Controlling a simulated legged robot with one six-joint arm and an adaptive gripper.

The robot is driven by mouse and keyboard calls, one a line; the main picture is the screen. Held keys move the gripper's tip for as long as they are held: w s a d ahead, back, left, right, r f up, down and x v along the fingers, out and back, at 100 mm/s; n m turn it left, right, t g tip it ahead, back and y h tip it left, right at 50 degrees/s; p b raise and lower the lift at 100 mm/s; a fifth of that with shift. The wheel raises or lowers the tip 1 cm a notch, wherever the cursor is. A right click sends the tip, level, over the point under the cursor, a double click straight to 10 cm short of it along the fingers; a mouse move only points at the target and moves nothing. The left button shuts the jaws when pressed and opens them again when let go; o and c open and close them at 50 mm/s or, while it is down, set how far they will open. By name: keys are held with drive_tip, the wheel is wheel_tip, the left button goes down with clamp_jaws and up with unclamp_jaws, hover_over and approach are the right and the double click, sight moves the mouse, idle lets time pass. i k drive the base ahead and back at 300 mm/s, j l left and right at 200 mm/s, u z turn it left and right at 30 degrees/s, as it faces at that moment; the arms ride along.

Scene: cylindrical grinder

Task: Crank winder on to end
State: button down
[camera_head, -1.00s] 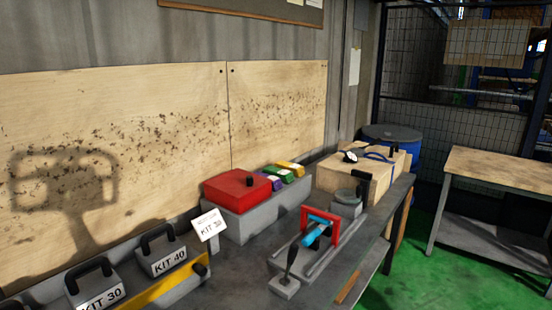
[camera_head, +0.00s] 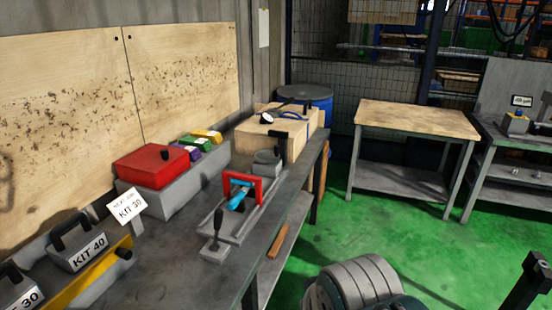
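I cannot tell for certain which thing is the winder. A small fixture with a red frame (camera_head: 257,182) and a light blue cylinder (camera_head: 238,201) sits on the grey bench (camera_head: 150,270). A black upright lever (camera_head: 216,228) stands on a grey block at its near end. Behind it is a round grey part (camera_head: 267,162) with a black upright post (camera_head: 283,145). No gripper fingers show clearly. A ribbed grey rounded part, likely my arm, shows at the bottom edge.
A red box (camera_head: 150,165) stands on a grey block, with small coloured blocks behind. A wooden box (camera_head: 262,133) is at the bench's far end. A wood-topped table (camera_head: 415,118) stands beyond. Green floor (camera_head: 400,230) between is open.

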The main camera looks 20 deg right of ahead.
sight(267, 156)
drive_tip(key=i+l, duration=0.1)
drive_tip(key=l, duration=0.75)
drive_tip(key=i+l, duration=1.2)
drive_tip(key=l, duration=0.15)
drive_tip(key=i, duration=0.55)
drive_tip(key=i+l+u, duration=0.1)
drive_tip(key=i, duration=0.45)
